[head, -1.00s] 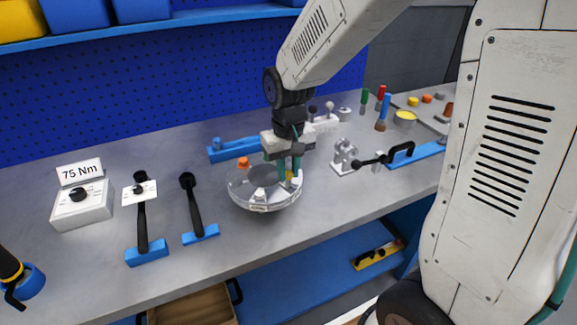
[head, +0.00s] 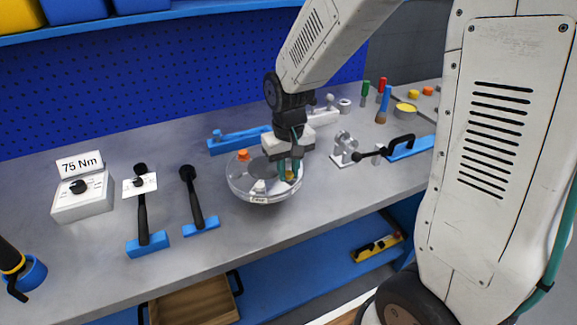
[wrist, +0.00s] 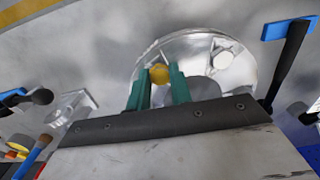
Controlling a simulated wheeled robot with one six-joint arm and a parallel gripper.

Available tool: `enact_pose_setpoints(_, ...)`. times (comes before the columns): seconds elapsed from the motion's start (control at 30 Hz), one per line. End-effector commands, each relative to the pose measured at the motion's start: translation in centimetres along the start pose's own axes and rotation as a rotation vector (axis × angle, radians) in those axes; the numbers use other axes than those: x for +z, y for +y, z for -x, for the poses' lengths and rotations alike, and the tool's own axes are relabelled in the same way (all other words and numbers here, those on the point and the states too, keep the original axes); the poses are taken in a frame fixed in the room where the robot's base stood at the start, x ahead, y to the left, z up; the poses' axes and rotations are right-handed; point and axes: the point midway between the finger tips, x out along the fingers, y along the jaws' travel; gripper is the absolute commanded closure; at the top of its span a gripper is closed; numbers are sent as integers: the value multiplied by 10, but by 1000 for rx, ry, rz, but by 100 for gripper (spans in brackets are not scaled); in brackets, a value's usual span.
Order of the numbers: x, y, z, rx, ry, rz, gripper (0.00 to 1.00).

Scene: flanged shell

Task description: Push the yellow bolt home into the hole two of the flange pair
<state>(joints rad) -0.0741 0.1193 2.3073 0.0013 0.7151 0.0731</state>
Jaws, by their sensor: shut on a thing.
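The flange pair (head: 236,186) is a round, pale, shiny disc-shaped part on the bench in the head view. It also shows in the wrist view (wrist: 196,44). My gripper (head: 289,172) is over its right side with the fingers pointing down. In the wrist view the two green fingers (wrist: 160,80) are closed on either side of the yellow bolt (wrist: 159,74), whose rounded head shows between the tips. I cannot tell how deep the bolt sits, and the hole under it is hidden. An orange bolt (head: 243,155) and a white bolt (head: 258,187) stand elsewhere on the flange.
Two black-handled tools (head: 142,215) (head: 194,200) in blue holders and a 75 Nm box (head: 82,198) stand to the left. A blue clamp (head: 238,138) lies behind the flange. A grey fixture (head: 345,150) and a black-handled blue tool (head: 405,147) are to the right.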

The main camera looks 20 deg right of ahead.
Motion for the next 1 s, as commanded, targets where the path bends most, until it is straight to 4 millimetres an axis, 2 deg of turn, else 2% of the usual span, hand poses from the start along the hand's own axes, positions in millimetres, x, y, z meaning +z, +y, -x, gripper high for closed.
enact_pose_setpoints(0.17, 0, 0, -5, 0, -2, 0, 100)
enact_pose_setpoints(0.2, 0, 0, -4, 0, -1, 0, 70)
enact_pose_setpoints(0.27, 0, 0, -4, 0, -1, 0, 54)
enact_pose_setpoints(0.6, 0, 0, 0, 0, 2, 0, 53)
enact_pose_setpoints(1.0, -1, 0, 62, 0, 3, 0, 53)
